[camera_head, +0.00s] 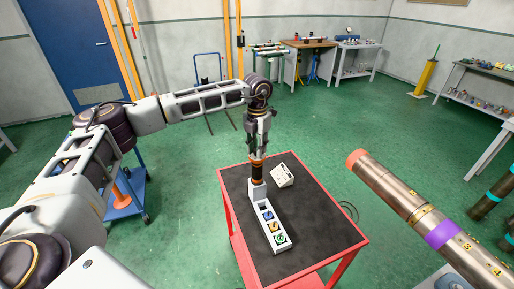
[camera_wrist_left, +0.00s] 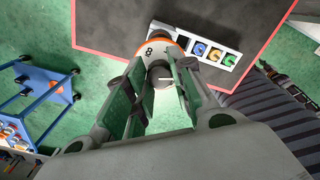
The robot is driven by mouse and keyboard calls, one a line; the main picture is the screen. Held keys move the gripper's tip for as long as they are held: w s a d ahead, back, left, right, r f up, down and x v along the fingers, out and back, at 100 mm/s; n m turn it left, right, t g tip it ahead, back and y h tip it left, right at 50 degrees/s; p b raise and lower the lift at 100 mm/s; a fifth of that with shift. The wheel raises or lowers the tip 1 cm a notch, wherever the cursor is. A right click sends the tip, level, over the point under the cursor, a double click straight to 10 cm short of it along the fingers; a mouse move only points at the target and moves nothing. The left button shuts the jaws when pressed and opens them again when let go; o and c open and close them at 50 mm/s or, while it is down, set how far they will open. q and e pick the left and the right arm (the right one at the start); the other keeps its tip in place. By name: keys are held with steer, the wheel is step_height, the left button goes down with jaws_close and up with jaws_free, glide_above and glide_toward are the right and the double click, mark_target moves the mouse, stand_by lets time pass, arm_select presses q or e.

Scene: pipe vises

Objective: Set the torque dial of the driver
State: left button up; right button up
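The driver (camera_head: 257,172), dark with an orange band, stands upright at the far end of a pale holder block (camera_head: 273,229) on a dark-topped red cart. My left gripper (camera_head: 258,152) points down at the driver's top. In the left wrist view an orange-and-white ring marked 8 (camera_wrist_left: 151,49) encircles the driver, and its pale round end shows between the fingers of my left gripper (camera_wrist_left: 158,75). The fingers stand apart on either side of it; I cannot tell whether they touch it. My right gripper is not in view.
The block has a blue, a yellow and a green insert (camera_head: 280,239). A small white panel (camera_head: 282,176) lies right of the driver on the cart (camera_head: 318,224). A thick metal pipe (camera_head: 400,199) with an orange end juts in from the right. A blue trolley (camera_head: 122,200) stands left.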

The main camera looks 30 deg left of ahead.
arm_select(q)
steer(key=o, duration=0.5)
steer(key=shift+c, duration=0.2)
steer(key=shift+r, duration=0.15)
step_height(320, 180, up, 12)
stand_by(0.5)
steer(key=shift+f, duration=0.2)
